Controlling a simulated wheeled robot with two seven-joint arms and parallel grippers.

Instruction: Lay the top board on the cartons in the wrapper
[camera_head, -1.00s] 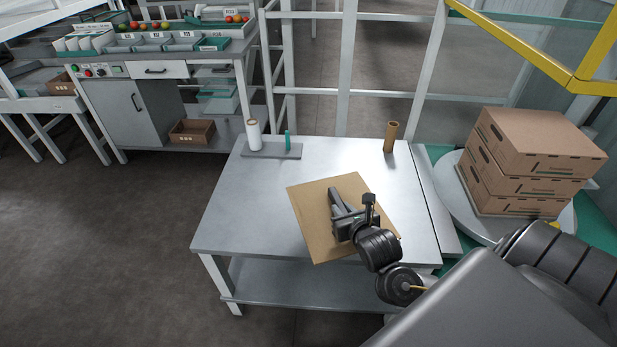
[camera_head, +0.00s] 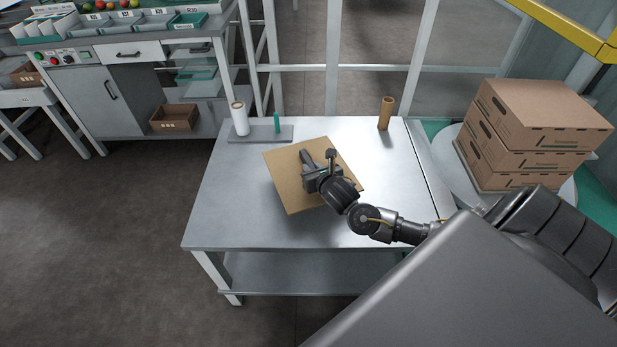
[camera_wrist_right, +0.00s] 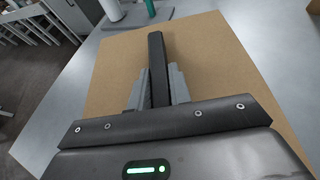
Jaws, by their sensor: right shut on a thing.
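The top board (camera_head: 285,180) is a flat tan square over the grey table, turned at an angle to the table edges. It also fills much of the right wrist view (camera_wrist_right: 220,55). My right gripper (camera_head: 312,168) is over the board's middle. In the right wrist view its two grey fingers (camera_wrist_right: 158,85) are shut on a dark bar-like handle (camera_wrist_right: 156,50) on the board. I cannot tell whether the board touches the table. The cartons (camera_head: 530,135) are brown and stacked on the round pale wrapper turntable (camera_head: 448,160) at the right. My left gripper is not in view.
The grey table (camera_head: 230,215) has bare room around the board. A holder plate (camera_head: 262,134) with a white roll (camera_head: 240,118) and a green post stands at its back left. A brown tube (camera_head: 386,113) stands at the back right. A yellow frame (camera_head: 570,30) crosses the upper right.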

